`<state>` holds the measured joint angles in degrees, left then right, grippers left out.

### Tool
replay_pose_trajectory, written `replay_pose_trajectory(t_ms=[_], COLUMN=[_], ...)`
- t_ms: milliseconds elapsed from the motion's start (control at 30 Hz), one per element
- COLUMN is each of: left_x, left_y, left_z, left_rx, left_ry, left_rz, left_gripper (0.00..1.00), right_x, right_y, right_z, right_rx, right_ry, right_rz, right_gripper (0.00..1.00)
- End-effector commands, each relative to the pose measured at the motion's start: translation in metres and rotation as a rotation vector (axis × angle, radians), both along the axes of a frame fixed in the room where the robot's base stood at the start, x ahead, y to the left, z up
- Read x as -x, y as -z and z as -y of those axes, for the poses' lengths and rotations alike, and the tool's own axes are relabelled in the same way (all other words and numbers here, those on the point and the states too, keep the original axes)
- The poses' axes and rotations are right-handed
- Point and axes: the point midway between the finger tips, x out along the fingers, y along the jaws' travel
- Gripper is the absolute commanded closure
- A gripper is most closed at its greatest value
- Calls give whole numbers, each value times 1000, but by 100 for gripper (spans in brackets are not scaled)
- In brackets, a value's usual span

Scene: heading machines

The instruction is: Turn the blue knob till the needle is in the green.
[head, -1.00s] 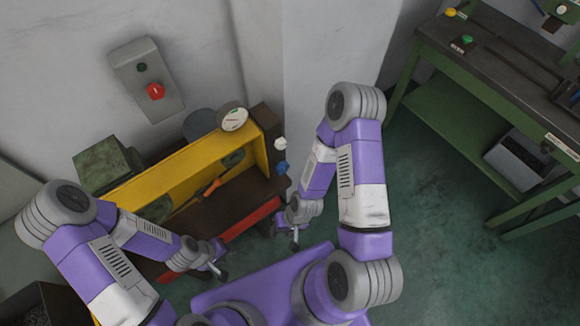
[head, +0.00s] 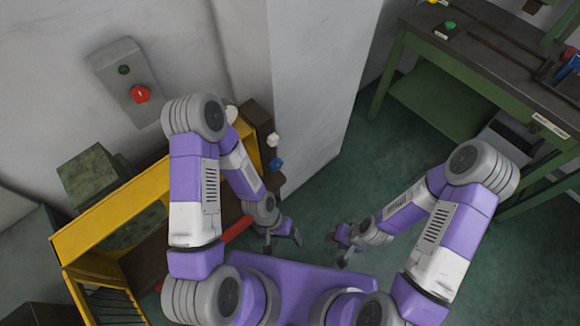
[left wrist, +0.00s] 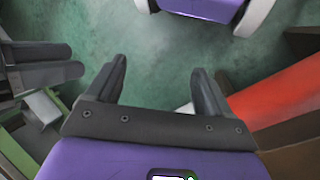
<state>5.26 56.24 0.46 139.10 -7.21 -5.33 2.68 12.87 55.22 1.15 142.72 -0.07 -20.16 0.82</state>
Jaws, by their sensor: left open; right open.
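The blue knob (head: 276,164) sits on the side of a dark brown post (head: 256,116) at the right end of the yellow machine, below a white knob (head: 273,140). The round white gauge (head: 232,112) is mostly hidden behind my left arm, and its needle and green zone cannot be read. My left gripper (head: 285,241) is open and empty, lower in the picture than the blue knob and apart from it. Its open fingers also show in the left wrist view (left wrist: 158,82), with floor beyond and no knob visible. My right gripper (head: 339,247) is open and empty, further right.
The yellow machine frame (head: 95,225) stands at the left with a green box (head: 90,175) behind it. A wall box with a red button (head: 140,94) hangs above. A white pillar (head: 315,90) rises behind the knobs. A green workbench (head: 440,65) stands right; floor between is clear.

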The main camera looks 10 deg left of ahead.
Motion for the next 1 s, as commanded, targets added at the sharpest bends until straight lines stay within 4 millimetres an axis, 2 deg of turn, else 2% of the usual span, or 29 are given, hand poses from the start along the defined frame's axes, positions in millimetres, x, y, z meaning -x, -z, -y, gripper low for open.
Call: replay_pose_trajectory(t_ms=[33, 100, 167, 233, 333, 400, 533, 600, 700, 800, 900, 1000], left_x=[10, 25, 34, 34, 13, -16, -80, -112, -148, -173, -185, -192], left_y=[17, 33, 46, 58, 69, 69, 53, 38, 15, -7, -24, -33], left_z=[7, 5, -5, -25, -57, -75, -85, -78, -59, -36, -18, -12], left_rx=[-3, -27, -73, -158, -338, -505, -853, -1044, -1299, -1519, -1667, -1738], left_ry=[147, 400, 629, 893, 1249, 1469, 1773, 1878, 1975, 2017, 2029, 2026], left_rz=[-32, -89, -135, -188, -262, -308, -372, -394, -411, -415, -414, -415], left_gripper=[19, 19, 19, 19, 19, 19, 19, 19, 19, 19, 19, 19], right_x=[0, 0, 0, 0, 0, 0, 0, 0, 0, 0, 0, 0], right_y=[19, 35, 49, 64, 86, 100, 123, 133, 144, 153, 158, 160], right_z=[0, 0, 0, 0, 0, 0, 0, 0, 0, 0, 0, 0], right_rx=[0, 0, 0, 0, 0, 0, 0, 0, 0, 0, 0, 0], right_ry=[0, 0, 0, 0, 0, 0, 0, 0, 0, 0, 0, 0], right_rz=[-1, -1, -1, -1, -1, 0, 0, 0, 0, 0, 0, 0], right_gripper=[56, 56, 56, 56, 56, 56, 56, 56, 56, 56, 56, 56])
